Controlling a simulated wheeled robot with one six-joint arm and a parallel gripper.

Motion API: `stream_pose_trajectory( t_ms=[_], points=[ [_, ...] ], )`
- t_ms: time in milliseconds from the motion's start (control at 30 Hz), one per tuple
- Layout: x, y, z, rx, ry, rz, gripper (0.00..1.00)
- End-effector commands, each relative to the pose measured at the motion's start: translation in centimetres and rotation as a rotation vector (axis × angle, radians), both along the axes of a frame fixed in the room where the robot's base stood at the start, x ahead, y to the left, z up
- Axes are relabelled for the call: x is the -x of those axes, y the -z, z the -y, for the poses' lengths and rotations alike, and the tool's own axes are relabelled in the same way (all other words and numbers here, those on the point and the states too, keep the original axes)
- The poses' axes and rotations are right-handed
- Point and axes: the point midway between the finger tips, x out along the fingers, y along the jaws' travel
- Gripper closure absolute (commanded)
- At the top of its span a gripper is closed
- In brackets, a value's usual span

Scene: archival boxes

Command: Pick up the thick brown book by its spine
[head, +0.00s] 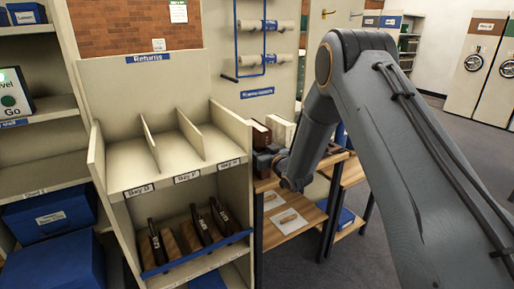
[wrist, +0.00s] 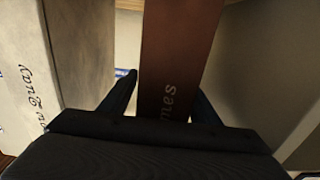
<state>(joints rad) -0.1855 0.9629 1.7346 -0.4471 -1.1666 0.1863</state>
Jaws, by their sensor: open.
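The thick brown book (wrist: 176,50) stands upright in the wrist view, its spine facing me with pale letters ending in "mes". It also shows in the head view as a dark brown edge (head: 261,134) just beyond my gripper. My gripper (wrist: 165,88) is open, with one dark finger on each side of the spine. Whether the fingers touch the covers I cannot tell. The lower part of the spine is hidden behind the gripper body. In the head view, my gripper (head: 267,161) is beside the returns shelf, its fingertips hidden.
A pale book (wrist: 75,50) stands left of the brown one, and a cream panel (wrist: 262,60) is on the right. The returns shelf (head: 140,184) stands close to my gripper's left. A wooden table (head: 273,236) with a paper sheet (head: 289,221) lies below.

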Motion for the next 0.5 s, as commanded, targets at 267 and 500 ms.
stream_pose_trajectory(
  t_ms=[267,500],
  points=[
    [-0.98,0.08,-0.72,0.000,0.000,-0.001,0.44],
    [-0.97,0.09,-0.69,0.000,0.000,-0.001,0.67]
  ],
)
